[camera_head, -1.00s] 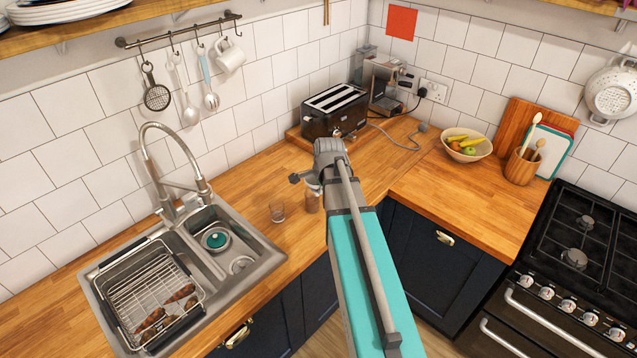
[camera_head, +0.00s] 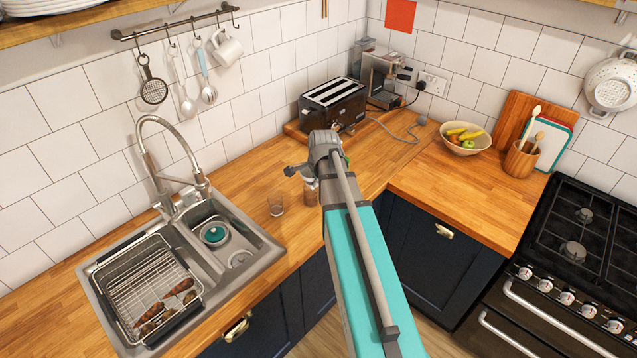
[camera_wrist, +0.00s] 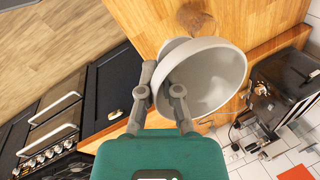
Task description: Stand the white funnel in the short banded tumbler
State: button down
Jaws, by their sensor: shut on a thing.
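The white funnel (camera_wrist: 205,78) fills the middle of the wrist view, its wide mouth tilted toward the camera. My gripper (camera_wrist: 162,86) is shut on it at its narrower side, holding it above the counter. A small clear tumbler (camera_head: 276,204) stands on the counter right of the sink. A second glass-like vessel (camera_head: 310,190) stands just left of my arm, partly covered. A round brownish shape (camera_wrist: 194,18) lies beyond the funnel in the wrist view. I cannot make out bands on either vessel.
The sink (camera_head: 232,235) with a wire rack (camera_head: 150,275) is at the left. A black toaster (camera_head: 333,103) stands behind my arm. A fruit bowl (camera_head: 465,145) and the stove (camera_head: 570,240) are at the right. The counter (camera_head: 440,195) right of my arm is clear.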

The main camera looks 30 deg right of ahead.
jog(key=w+a+f+n+b, duration=0.1)
jog(key=w+a+f+b, duration=0.2)
jog(key=w, duration=0.3)
jog(key=w+a+f+n+y+b, duration=0.1)
jog(key=w+a+f+b, duration=0.3)
jog(key=w, duration=0.3)
jog(key=shift+w+a+f, duration=0.15)
jog(key=shift+a+f, duration=0.1)
jog(key=shift+a, duration=0.5)
jog(key=shift+f+b, duration=2.1)
jog(key=shift+f+b, duration=2.2)
jog(key=shift+s+f+b, duration=0.2)
jog(key=shift+s+b, duration=0.05)
jog(key=shift+b, duration=0.15)
